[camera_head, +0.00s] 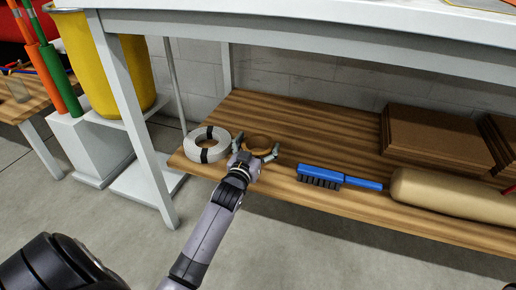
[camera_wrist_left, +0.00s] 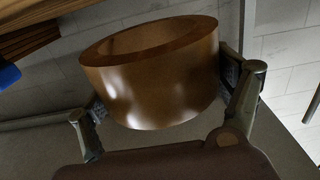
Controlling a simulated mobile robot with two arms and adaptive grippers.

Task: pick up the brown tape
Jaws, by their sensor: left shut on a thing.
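The brown tape (camera_head: 260,145) is a glossy roll at the front left of the wooden lower shelf in the head view. My left gripper (camera_head: 256,156) is shut on it, with one finger on each side of the roll. In the left wrist view the brown tape (camera_wrist_left: 152,82) fills the middle between the two fingertips of the left gripper (camera_wrist_left: 160,98). Whether the roll still touches the shelf, I cannot tell. My right gripper is not in view.
A white coil (camera_head: 206,145) with black bands lies just left of the tape. A blue brush (camera_head: 338,178) lies to the right, then a beige roll (camera_head: 450,195). A table leg (camera_head: 135,115) stands left, and the tabletop (camera_head: 330,22) overhangs the shelf.

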